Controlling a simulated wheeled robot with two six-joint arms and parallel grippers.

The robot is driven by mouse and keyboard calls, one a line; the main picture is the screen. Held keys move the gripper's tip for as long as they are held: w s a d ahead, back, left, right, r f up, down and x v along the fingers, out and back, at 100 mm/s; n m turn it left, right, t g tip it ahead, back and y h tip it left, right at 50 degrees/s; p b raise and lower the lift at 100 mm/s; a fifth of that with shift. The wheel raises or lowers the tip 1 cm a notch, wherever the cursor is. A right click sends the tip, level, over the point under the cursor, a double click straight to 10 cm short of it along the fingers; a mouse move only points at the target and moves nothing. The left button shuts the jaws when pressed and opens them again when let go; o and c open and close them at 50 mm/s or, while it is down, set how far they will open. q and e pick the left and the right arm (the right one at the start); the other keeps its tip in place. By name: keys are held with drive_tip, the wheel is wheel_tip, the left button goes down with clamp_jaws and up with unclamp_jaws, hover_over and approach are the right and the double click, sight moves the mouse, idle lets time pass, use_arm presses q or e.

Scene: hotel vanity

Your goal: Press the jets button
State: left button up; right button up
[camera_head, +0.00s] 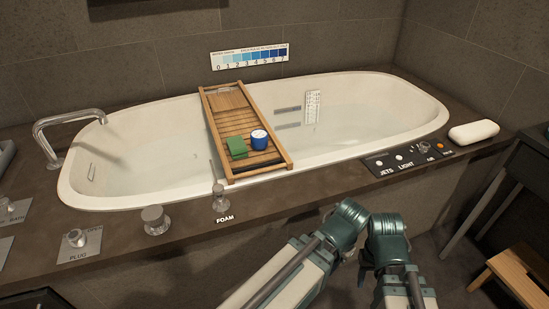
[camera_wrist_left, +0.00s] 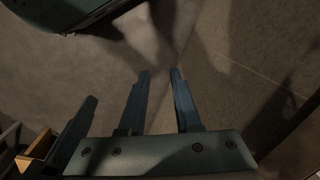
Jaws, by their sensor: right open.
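The jets button (camera_head: 379,162) is a small pale round button above the word JETS on a black panel (camera_head: 418,165) at the tub's front right rim. It is clear of both arms in the head view. My arms rise from the bottom, their teal joints below and left of the panel. My right gripper (camera_head: 363,273) shows only as a small dark part beside my right arm, low and apart from the panel. My left gripper (camera_wrist_left: 161,72) shows in the left wrist view with a gap between its fingers and nothing in it, above the floor.
A light button (camera_head: 400,158) sits close beside the jets button, with a knob (camera_head: 424,147) farther right. A wooden tray (camera_head: 213,125) spans the tub (camera_head: 75,196). A wooden stool (camera_head: 520,278) stands lower right.

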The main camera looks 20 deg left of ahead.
use_arm(q)
clamp_jaws()
idle(1.3)
